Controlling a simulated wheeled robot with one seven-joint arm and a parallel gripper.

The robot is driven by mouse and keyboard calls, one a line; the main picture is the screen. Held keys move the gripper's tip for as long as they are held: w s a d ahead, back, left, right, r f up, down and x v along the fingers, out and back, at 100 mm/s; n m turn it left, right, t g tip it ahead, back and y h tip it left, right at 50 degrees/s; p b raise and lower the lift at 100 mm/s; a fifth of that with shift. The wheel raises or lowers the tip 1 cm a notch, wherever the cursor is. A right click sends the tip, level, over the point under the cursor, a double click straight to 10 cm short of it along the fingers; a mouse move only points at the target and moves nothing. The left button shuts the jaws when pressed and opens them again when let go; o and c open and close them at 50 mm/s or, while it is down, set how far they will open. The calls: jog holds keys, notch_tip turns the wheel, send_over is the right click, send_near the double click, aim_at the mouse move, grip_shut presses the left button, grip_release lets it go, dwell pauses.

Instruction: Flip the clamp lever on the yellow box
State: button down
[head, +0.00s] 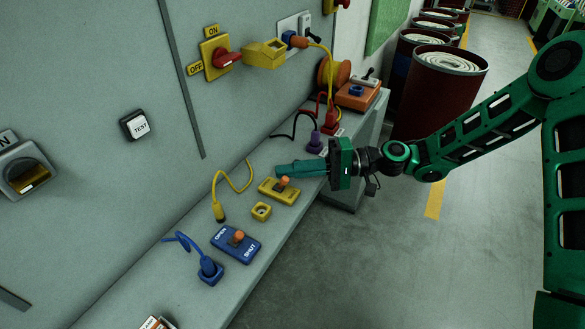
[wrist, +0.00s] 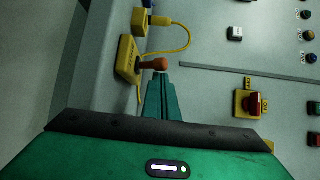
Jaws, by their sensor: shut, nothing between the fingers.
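The yellow box (head: 277,194) lies on the grey ledge, with an orange-knobbed clamp lever (head: 283,181) on top. In the wrist view the yellow box (wrist: 127,62) is at upper left, and its lever's orange knob (wrist: 158,63) points toward the right. My gripper (head: 279,170) is shut and empty, its green fingers together just behind the knob in the head view. In the wrist view the fingertips (wrist: 160,76) appear right beside the knob. I cannot tell whether they touch it.
A small yellow socket (head: 261,211) and a yellow cable (head: 220,210) lie near the box. A blue OPEN/SHUT box (head: 236,243) sits nearer on the ledge (head: 170,268). A purple plug (head: 315,141) and red plug stand beyond my fingers. The wall panel rises at left.

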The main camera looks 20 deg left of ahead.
jog(key=shift+w+a+r, duration=0.15)
jog(key=shift+w+a, duration=0.15)
jog(key=shift+w, duration=0.05)
jog(key=shift+w+a+r, duration=0.25)
jog(key=shift+w+a, duration=0.15)
jog(key=shift+w, duration=0.1)
jog(key=shift+w+a+r, duration=0.2)
jog(key=shift+w+a, duration=0.2)
jog(key=shift+w, duration=0.05)
jog(key=shift+w+d+f, duration=0.3)
jog(key=shift+w+d, duration=0.2)
jog(key=shift+w, duration=0.15)
jog(key=d, duration=0.2)
jog(key=w+d+f, duration=0.1)
jog(key=d, duration=0.1)
jog(key=w+d+f, duration=0.1)
jog(key=d, duration=0.1)
jog(key=shift+w+d+f, duration=0.15)
jog(key=shift+w+d, duration=0.05)
jog(key=shift+d, duration=0.05)
jog(key=shift+w+d+f, duration=0.2)
jog(key=shift+d+f, duration=0.05)
jog(key=shift+d, duration=0.3)
